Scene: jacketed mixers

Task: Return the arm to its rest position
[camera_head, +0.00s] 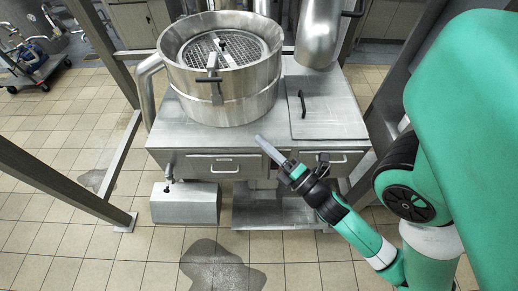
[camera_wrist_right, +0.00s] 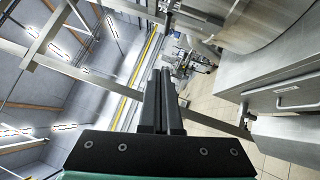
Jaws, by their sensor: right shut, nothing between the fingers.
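My right arm (camera_head: 355,232) is green and black and comes in from the right in the head view. Its gripper (camera_head: 262,142) is shut and empty, in front of the steel machine's drawer panel. In the right wrist view the two dark fingers (camera_wrist_right: 162,98) lie side by side with nothing between them. My left gripper is not in view.
A jacketed steel mixer (camera_head: 222,95) with a grated lid stands on a steel cabinet (camera_head: 190,135) with drawers. Steel frame posts (camera_head: 50,178) stand at left. A blue pump cart (camera_head: 32,62) is at far left. The tiled floor in front has a wet patch (camera_head: 215,268).

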